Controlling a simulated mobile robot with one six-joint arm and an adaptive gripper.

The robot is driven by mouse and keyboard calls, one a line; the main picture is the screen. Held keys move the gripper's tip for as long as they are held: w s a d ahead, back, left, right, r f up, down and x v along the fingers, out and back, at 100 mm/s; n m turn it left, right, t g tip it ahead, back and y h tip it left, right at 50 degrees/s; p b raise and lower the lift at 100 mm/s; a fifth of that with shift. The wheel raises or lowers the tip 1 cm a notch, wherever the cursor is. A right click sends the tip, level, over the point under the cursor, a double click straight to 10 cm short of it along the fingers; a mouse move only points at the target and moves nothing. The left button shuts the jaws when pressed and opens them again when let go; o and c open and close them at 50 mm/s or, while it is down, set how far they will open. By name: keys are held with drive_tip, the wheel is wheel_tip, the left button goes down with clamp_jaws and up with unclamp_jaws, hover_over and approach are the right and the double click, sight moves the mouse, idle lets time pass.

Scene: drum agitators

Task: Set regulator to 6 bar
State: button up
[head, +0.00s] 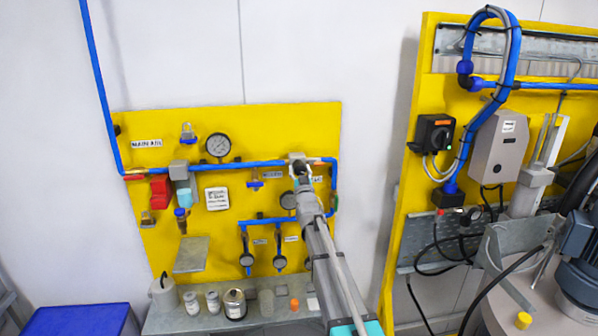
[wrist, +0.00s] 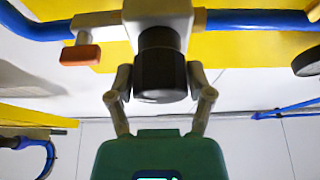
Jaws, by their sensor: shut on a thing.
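The regulator is a light grey block (head: 296,157) on the blue air line at the right of the yellow panel; it also shows at the top of the wrist view (wrist: 158,12). Its black ribbed knob (wrist: 161,62) points towards my wrist camera. My gripper (wrist: 160,82) has one finger on each side of the knob and is shut on it. In the head view my gripper (head: 301,172) and arm cover the knob. A small gauge (head: 288,200) sits just below, partly behind my arm; its reading is too small to tell.
A red-orange handle (wrist: 80,54) is close beside the regulator. Jars and small parts stand on a grey shelf (head: 165,321) below. A second yellow panel (head: 408,190) stands to the right.

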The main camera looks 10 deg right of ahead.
drive_tip(key=shift+m+h, duration=0.4)
drive_tip(key=shift+m, duration=0.2)
drive_tip(key=m+h, duration=0.2)
drive_tip(key=m, duration=0.1)
drive_tip(key=m+g+h+p, duration=0.1)
drive_tip(key=m, duration=0.3)
drive_tip(key=shift+a+r+m+h, duration=0.1)
drive_tip(key=shift+r+m+h, duration=0.1)
drive_tip(key=shift+m+h, duration=0.15)
drive_tip(key=m+h+p, duration=0.1)
drive_tip(key=m, duration=0.1)
drive_tip(key=m+g+p, duration=0.1)
drive_tip(key=m, duration=0.1)
drive_tip(key=shift+m+h, duration=0.35)
drive_tip(key=shift+m+g+h+p, duration=0.4)
drive_tip(key=shift+m+g, duration=0.3)
drive_tip(key=shift+m, duration=0.6)
drive_tip(key=shift+f, duration=0.1)
drive_tip(key=o, duration=1.1)
drive_tip(key=shift+f+n+b, duration=0.1)
drive_tip(key=shift+n+b, duration=0.25)
drive_tip(key=shift+n, duration=0.05)
